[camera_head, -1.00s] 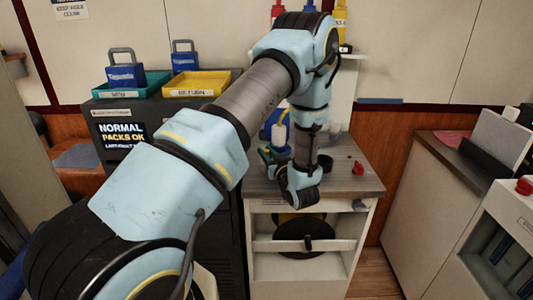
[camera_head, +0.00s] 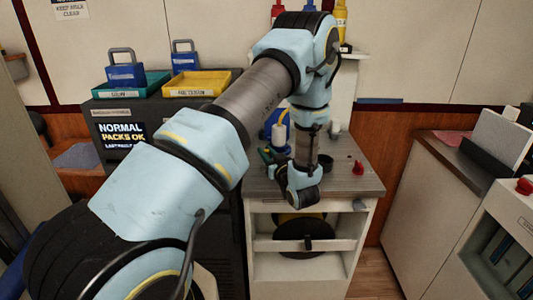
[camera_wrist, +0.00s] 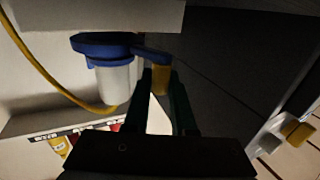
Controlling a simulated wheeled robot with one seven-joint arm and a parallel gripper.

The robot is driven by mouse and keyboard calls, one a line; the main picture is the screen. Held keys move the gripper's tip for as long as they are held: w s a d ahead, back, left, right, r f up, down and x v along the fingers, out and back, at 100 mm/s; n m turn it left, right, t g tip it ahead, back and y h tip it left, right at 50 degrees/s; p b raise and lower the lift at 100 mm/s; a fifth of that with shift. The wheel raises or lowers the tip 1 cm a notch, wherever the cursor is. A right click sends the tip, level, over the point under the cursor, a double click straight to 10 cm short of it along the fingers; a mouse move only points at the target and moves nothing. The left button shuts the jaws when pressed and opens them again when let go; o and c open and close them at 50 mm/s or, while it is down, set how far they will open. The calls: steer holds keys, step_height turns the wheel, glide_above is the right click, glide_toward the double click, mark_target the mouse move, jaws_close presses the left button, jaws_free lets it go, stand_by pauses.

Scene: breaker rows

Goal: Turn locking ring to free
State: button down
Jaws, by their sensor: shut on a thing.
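The locking ring (camera_wrist: 98,44) is a blue collar around one end of a white cylinder (camera_wrist: 115,82) in the wrist view. A blue arm runs from it to the right and ends in a yellow grip (camera_wrist: 161,79). My gripper (camera_wrist: 161,85) has its two dark green fingers on either side of this yellow grip and is shut on it. In the head view my gripper (camera_head: 266,154) is low over the left part of the counter, beside the white cylinder (camera_head: 279,135).
A yellow cable (camera_wrist: 45,75) curves to the cylinder. On the counter (camera_head: 350,185) stand a red knob (camera_head: 358,168) and a dark round cup (camera_head: 325,165). Colored bottles (camera_head: 308,6) stand on the shelf behind. A dark cabinet (camera_head: 225,200) borders the counter on the left.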

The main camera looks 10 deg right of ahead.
steer(key=shift+d, duration=0.1)
steer(key=b, duration=0.1)
steer(key=s+d+b, duration=0.1)
steer(key=shift+s+d+f+b, duration=0.1)
steer(key=shift+d+f+b, duration=0.05)
steer(key=shift+d+b, duration=0.2)
steer(key=shift+s+d+y+b, duration=0.1)
steer(key=shift+d+y+b, duration=0.2)
steer(key=shift+b, duration=0.1)
steer(key=shift+s+d+n+g+y+b, duration=0.15)
steer(key=shift+d+n+g+y+b, duration=0.35)
steer(key=shift+n+y, duration=0.35)
steer(key=shift+s+d+b, duration=0.15)
steer(key=shift+d+b, duration=0.6)
steer(key=shift+d, duration=0.05)
steer(key=shift+r, duration=0.2)
steer(key=c, duration=0.7)
jaws_free()
steer(key=shift+c, duration=0.2)
